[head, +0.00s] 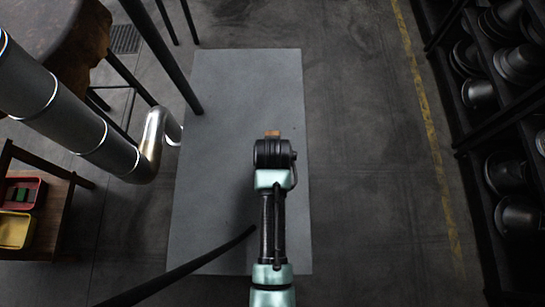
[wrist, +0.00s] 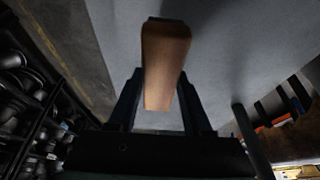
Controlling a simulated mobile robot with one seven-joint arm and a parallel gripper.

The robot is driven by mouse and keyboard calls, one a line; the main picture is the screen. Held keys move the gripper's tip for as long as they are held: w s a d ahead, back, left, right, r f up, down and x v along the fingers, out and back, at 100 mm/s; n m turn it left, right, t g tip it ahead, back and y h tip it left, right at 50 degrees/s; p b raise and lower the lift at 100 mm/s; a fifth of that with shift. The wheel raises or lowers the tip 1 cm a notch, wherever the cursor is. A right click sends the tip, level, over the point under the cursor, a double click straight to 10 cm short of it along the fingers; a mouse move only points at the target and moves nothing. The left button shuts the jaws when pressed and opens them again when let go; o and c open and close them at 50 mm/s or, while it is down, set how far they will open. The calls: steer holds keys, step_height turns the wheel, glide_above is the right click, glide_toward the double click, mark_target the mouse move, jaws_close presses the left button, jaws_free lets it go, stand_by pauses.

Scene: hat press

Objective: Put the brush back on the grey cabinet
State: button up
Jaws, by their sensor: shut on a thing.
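My gripper (wrist: 162,85) is shut on a brown wooden block-like piece, the brush (wrist: 165,60), which sticks out past the fingers in the wrist view. A dark edge shows at its far end; any bristles are hidden. In the head view only a small brown bit of the brush (head: 272,133) shows beyond my dark wrist. The brush is over a large flat grey rectangle (head: 240,80). I cannot tell whether that is a mat on the floor or a cabinet top. No clearly recognisable grey cabinet shows.
A wooden stand with red and yellow trays (head: 14,229) is at lower left. Black shelves of dark round items (head: 515,62) line the right. Floor beside the yellow line is clear.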

steer(key=shift+f, duration=2.2)
steer(key=shift+f, duration=0.25)
steer(key=o, duration=1.2)
steer(key=shift+r, duration=0.1)
steer(key=shift+r, duration=0.1)
